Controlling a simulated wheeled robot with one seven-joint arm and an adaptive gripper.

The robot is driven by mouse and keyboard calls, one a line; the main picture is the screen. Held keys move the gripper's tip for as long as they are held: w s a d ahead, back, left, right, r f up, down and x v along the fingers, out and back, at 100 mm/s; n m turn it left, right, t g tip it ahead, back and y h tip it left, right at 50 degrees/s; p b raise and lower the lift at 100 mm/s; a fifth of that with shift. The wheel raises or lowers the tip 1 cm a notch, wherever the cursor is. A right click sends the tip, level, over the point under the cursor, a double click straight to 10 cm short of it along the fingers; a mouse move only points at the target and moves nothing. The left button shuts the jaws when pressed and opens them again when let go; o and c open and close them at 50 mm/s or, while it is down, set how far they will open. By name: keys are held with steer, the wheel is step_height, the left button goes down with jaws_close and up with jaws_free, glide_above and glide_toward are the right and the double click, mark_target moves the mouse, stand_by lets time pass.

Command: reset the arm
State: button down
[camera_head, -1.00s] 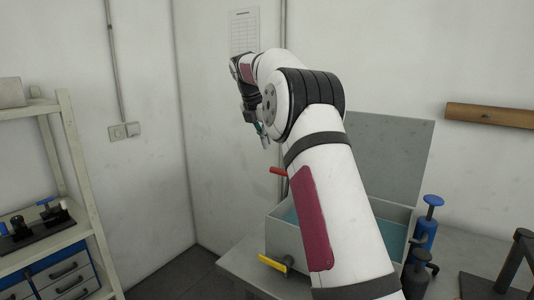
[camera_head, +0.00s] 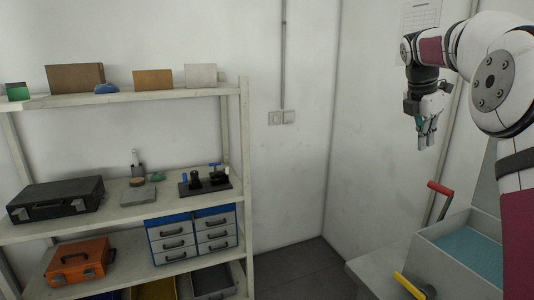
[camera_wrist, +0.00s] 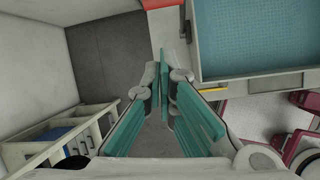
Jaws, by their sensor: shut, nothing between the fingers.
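My gripper (camera_head: 427,133) hangs from my raised arm at the right of the head view, pointing down in front of the bare wall. It is shut and empty. In the wrist view its teal-padded fingers (camera_wrist: 164,88) come together near the middle, with nothing between them. In the head view it is above and to the left of an open grey box (camera_head: 462,227) and clear of it.
The grey box has a teal bottom, a red handle (camera_head: 440,188) and a yellow handle (camera_head: 410,286). A shelf unit (camera_head: 118,212) at left holds a black case (camera_head: 56,200), an orange case (camera_head: 77,262) and blue drawers (camera_head: 192,235). Open floor (camera_head: 300,268) lies between.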

steer(key=s+a+r+m+t+y, duration=0.25)
steer(key=s+a+m, duration=0.65)
steer(key=s+a, duration=0.7)
steer(key=s+a+f+m, duration=0.3)
steer(key=s+f, duration=0.1)
steer(key=s, duration=0.3)
steer(key=s+a+f+m+y, duration=0.1)
steer(key=s+f+m, duration=0.3)
steer(key=s, duration=0.4)
steer(key=s+a+f+m, duration=0.4)
steer(key=s, duration=0.3)
steer(key=shift+s+a+y, duration=0.3)
steer(key=shift+s+y, duration=0.05)
steer(key=shift+s, duration=0.05)
steer(key=shift+d, duration=0.1)
